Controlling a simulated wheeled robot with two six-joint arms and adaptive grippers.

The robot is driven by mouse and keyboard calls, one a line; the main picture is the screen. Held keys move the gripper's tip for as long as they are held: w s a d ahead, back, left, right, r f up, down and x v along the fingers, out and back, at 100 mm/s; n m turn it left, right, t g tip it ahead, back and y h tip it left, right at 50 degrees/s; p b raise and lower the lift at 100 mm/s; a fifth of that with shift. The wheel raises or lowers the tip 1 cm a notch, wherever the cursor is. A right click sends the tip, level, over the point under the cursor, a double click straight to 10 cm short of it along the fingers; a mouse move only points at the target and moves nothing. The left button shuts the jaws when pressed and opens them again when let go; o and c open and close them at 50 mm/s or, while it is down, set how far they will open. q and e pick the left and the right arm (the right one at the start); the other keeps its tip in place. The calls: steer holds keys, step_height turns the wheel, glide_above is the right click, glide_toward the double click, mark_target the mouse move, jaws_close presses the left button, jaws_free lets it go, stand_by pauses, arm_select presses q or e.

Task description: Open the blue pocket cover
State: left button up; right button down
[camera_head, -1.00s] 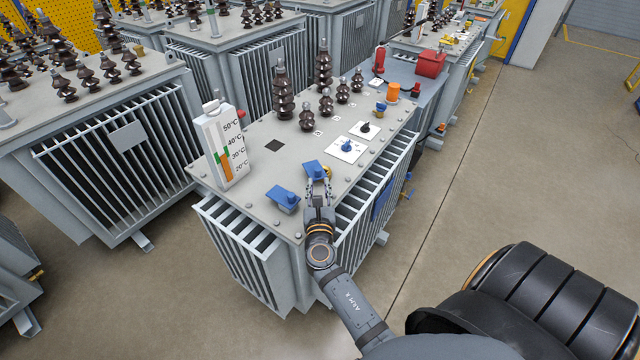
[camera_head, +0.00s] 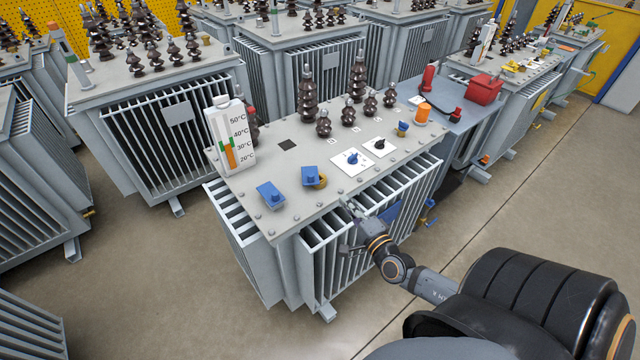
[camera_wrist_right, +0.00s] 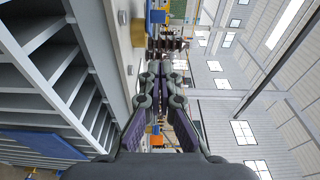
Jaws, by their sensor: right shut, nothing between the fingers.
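The blue pocket cover (camera_head: 393,214) is a blue panel on the right side face of the front transformer (camera_head: 262,208), partly hidden behind my right arm. In the right wrist view, a blue panel (camera_wrist_right: 40,144) lies at the lower left beside the fins. My right gripper (camera_head: 352,210) is beside the transformer's top front edge, left of the blue panel and apart from it. The wrist view shows its fingers (camera_wrist_right: 163,78) shut and empty. My left gripper is not in view.
A red box (camera_head: 485,90) is on the blue-grey surface behind. The floor at right is open.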

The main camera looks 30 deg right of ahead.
glide_toward(314, 177)
steer(key=w+d, duration=0.1)
steer(key=d, duration=0.1)
steer(key=w+d, duration=0.2)
steer(key=shift+w+a, duration=0.4)
steer(key=shift+w, duration=0.2)
steer(key=shift+w+a, duration=0.4)
steer(key=shift+w, duration=0.2)
steer(key=shift+w+a, duration=0.4)
steer(key=shift+w, duration=0.05)
steer(key=shift+w+a, duration=0.1)
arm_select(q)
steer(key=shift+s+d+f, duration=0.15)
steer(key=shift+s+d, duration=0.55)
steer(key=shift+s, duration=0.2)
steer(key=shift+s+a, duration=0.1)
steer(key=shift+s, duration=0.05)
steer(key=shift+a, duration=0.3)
arm_select(e)
steer(key=shift+w+a, duration=0.1)
steer(key=shift+a, duration=0.3)
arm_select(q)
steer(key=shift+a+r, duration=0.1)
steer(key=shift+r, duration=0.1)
arm_select(e)
steer(key=shift+r, duration=0.1)
